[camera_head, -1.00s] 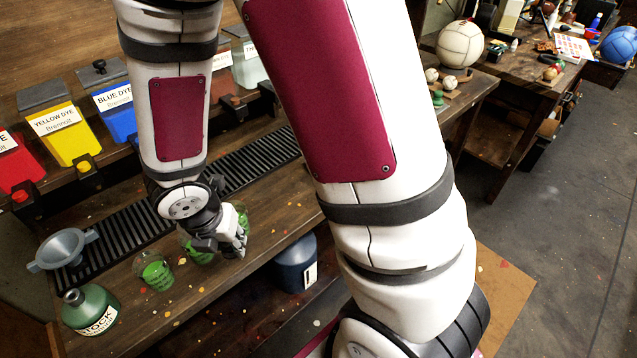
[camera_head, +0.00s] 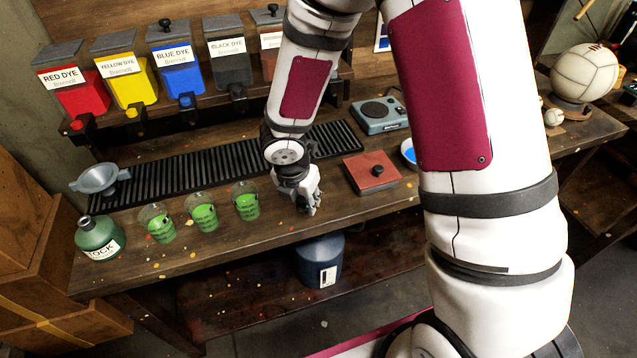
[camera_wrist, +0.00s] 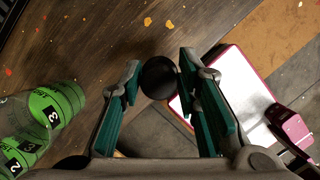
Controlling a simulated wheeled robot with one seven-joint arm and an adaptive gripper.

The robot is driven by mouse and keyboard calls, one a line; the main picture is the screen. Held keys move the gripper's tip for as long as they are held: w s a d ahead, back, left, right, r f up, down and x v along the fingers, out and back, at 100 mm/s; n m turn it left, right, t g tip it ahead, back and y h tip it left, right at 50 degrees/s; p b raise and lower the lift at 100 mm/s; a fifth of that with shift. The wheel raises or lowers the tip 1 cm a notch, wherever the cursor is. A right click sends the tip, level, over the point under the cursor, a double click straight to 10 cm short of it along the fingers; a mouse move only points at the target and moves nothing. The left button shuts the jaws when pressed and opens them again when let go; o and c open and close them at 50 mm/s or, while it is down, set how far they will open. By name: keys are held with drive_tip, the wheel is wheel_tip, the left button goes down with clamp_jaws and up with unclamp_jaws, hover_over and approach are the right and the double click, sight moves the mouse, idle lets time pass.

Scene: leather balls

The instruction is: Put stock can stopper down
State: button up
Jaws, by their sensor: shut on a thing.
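My gripper (camera_head: 308,204) is low over the workbench (camera_head: 290,228), just right of the green cups, in the head view. In the wrist view my gripper (camera_wrist: 160,88) is shut on the stopper (camera_wrist: 158,75), a round black knob between the teal fingertips. Its underside is hidden there, and in the head view the hand hides it. The green stock can (camera_head: 99,240) stands at the bench's left end. I cannot tell whether the stopper touches the bench.
Three green cups (camera_head: 203,217) stand left of my gripper, with a funnel (camera_head: 98,178) farther left. A black slotted grate (camera_head: 215,163) and dye bins (camera_head: 178,72) lie behind. A red-brown block (camera_head: 371,172) and a scale (camera_head: 380,115) are to the right. The bench front edge is close.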

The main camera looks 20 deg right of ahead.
drive_tip(key=w+d, duration=0.1)
drive_tip(key=w, duration=0.1)
drive_tip(key=w+d, duration=0.2)
drive_tip(key=w, duration=0.1)
drive_tip(key=w+d+f+p, duration=0.1)
drive_tip(key=w+d, duration=0.1)
drive_tip(key=w, duration=0.1)
drive_tip(key=shift+d, duration=0.1)
drive_tip(key=shift+f+p, duration=0.35)
drive_tip(key=shift+f, duration=1.35)
drive_tip(key=shift+f, duration=0.1)
drive_tip(key=o, duration=0.9)
drive_tip(key=shift+o, duration=0.2)
